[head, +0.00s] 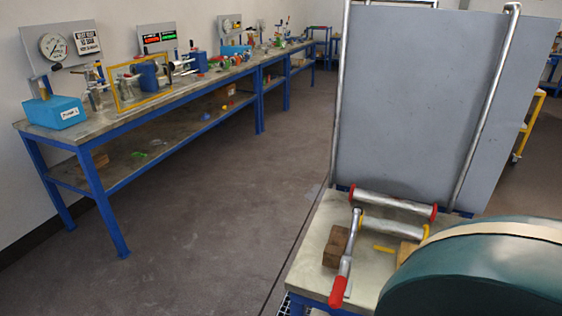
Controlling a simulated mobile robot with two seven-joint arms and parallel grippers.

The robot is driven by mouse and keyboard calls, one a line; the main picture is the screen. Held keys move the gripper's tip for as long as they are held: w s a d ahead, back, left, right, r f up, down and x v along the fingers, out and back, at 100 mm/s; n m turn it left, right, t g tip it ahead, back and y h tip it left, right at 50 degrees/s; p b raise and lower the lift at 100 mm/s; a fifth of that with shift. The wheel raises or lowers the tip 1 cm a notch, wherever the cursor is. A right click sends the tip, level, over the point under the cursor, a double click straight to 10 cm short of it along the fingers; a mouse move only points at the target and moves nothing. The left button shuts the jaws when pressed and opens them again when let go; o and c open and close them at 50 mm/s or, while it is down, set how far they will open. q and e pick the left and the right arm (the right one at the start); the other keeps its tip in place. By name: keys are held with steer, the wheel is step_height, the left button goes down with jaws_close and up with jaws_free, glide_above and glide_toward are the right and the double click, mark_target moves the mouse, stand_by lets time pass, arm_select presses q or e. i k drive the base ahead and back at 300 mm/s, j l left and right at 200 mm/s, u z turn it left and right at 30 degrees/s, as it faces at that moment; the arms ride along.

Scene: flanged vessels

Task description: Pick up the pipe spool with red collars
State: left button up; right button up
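The pipe spool with red collars (394,205) lies on its side at the back of a metal-topped table (312,262) on the right of the head view. It is a silver cylinder with a red collar at each end. A similar silver spool with yellow collars (390,228) lies just in front of it. A red-handled tool (341,277) with a metal shaft stretches toward the front; its upper end is close to the red-collared spool, and I cannot tell if they touch. Neither of my grippers is in view.
A large green rounded vessel (470,277) covers the table's right front. A brown block (336,246) sits left of the tool. A tall grey panel (430,100) with metal posts rises behind the spools. A long blue-legged workbench (88,131) lines the left wall. The floor between is clear.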

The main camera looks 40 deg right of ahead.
mark_target(397, 203)
steer(key=i+j+u, duration=0.1)
steer(key=i+j, duration=0.15)
steer(key=i, duration=0.15)
steer(key=i+j+u, duration=0.15)
steer(key=i, duration=0.3)
steer(key=i+j+u, duration=0.1)
steer(key=i, duration=0.3)
steer(key=i+z, duration=0.15)
steer(key=z, duration=0.25)
steer(key=i+z, duration=0.2)
steer(key=z, duration=0.2)
steer(key=i+j+z, duration=0.1)
steer(key=z, duration=0.3)
steer(key=i+j+z, duration=0.15)
steer(key=z, duration=0.25)
steer(key=i+z, duration=0.1)
steer(key=z, duration=0.3)
steer(key=i+j+z, duration=0.1)
steer(key=z, duration=0.3)
steer(key=i+j+z, duration=0.1)
steer(key=z, duration=0.35)
steer(key=j+z, duration=0.15)
steer(key=z, duration=0.25)
steer(key=i+j+z, duration=0.15)
steer(key=z, duration=0.35)
steer(key=i+j+z, duration=0.1)
steer(key=z, duration=0.35)
steer(key=j+z, duration=0.35)
steer(key=z, duration=0.15)
steer(key=i, duration=0.05)
